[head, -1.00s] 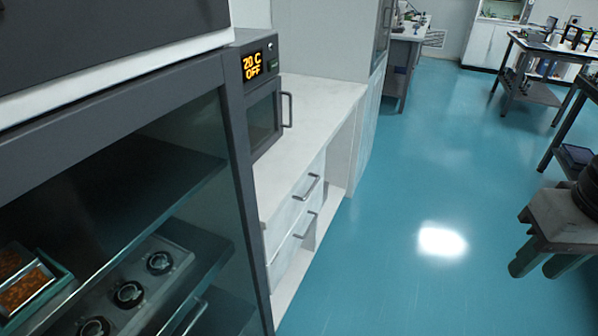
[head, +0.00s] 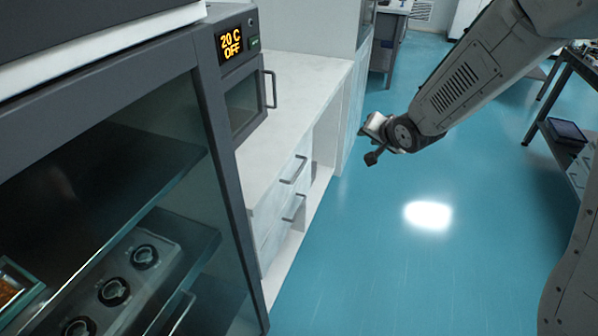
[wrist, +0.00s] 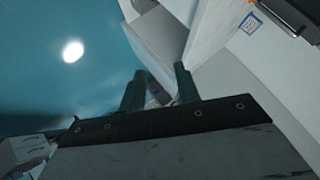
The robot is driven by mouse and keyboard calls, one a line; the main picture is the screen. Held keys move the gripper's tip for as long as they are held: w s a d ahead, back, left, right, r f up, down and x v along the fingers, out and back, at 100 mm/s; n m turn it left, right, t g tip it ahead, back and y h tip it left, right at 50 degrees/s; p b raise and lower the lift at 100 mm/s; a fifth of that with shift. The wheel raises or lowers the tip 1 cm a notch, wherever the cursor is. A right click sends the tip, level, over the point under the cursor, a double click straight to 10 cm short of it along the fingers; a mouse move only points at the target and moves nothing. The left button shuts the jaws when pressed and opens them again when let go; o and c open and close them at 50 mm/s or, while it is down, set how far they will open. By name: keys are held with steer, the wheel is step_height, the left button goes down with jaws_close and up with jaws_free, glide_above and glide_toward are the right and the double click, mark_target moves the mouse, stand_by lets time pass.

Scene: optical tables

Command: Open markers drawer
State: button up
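Two white drawers sit one above the other under the white counter in the head view. The upper drawer (head: 285,185) and the lower drawer (head: 272,235) are both shut, each with a grey bar handle; the upper handle (head: 294,170) is the clearer one. I see no label telling which holds markers. My gripper (head: 371,140) is out over the floor to the right of the drawers, apart from both handles. In the wrist view, its two dark green fingers (wrist: 160,85) stand apart with nothing held between them.
A small oven (head: 245,95) reading 20 C OFF stands on the counter (head: 300,95). A tall glass-fronted cabinet (head: 222,170) fills the near left. Blue floor (head: 400,260) is clear in front of the drawers. A dark table (head: 560,95) stands at the right.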

steer(key=w+a+f+m+y, duration=0.1)
steer(key=w+a+f+y, duration=0.3)
steer(key=a+f, duration=0.5)
steer(key=m+y, duration=0.2)
steer(key=y, duration=0.3)
glide_toward(299, 170)
steer(key=w+a+f, duration=0.1)
steer(key=a, duration=0.1)
steer(key=shift+t, duration=0.5)
steer(key=x, duration=0.8)
steer(key=shift+d+f, duration=0.15)
steer(key=shift+f, duration=0.15)
jaws_close()
